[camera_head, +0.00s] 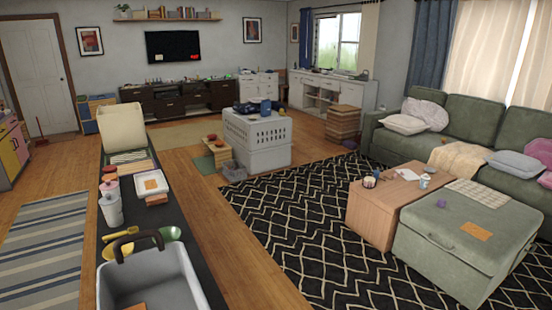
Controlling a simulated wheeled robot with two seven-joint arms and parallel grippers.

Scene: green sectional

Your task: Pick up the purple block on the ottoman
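The ottoman stands at the right, on the patterned rug in front of the green sofa. Neither of my grippers shows in the head view.
An orange flat piece (476,231) and a checked cloth (478,193) lie on the ottoman. A wooden table (381,221) stands close at its left. A counter with a grey basin (155,283) fills the lower left. The patterned rug (300,240) has open floor space.

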